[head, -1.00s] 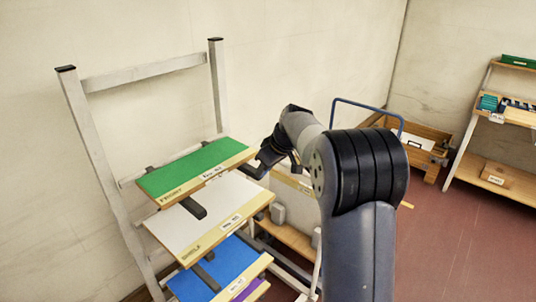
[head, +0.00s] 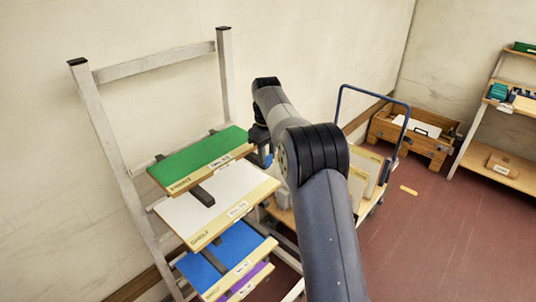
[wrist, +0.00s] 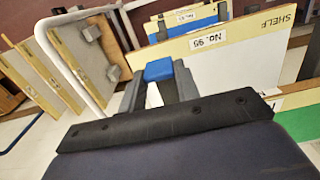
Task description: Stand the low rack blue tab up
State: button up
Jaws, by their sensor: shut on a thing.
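The blue tab (wrist: 159,70) shows in the wrist view between my gripper's fingers (wrist: 160,82), its top end sticking up. My gripper is shut on it. In the head view a small bit of blue (head: 268,160) shows below my wrist, just right of the green board; most of my gripper is hidden there by my arm. The rack (head: 98,150) is a pale metal frame with sloping boards: green (head: 200,160) on top, then white (head: 225,195), blue (head: 225,250) and purple (head: 255,278). I cannot tell whether the tab touches the rack.
A cart with a blue handle (head: 340,100) and leaning boards (head: 365,170) stands right of the rack. A wooden crate (head: 385,140) is against the back wall. A shelf unit (head: 500,165) stands at the far right. The red floor between is mostly clear.

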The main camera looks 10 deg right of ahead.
dwell(0.3)
jog(key=o, duration=1)
notch_tip(320, 180, up, 11)
jog(key=shift+w+a+f, duration=0.1)
jog(key=shift+f, duration=0.05)
jog(key=shift+f, duration=0.15)
dwell(0.7)
notch_tip(320, 180, down, 10)
jog(key=shift+f, duration=0.25)
dwell(0.3)
jog(key=shift+r, duration=0.1)
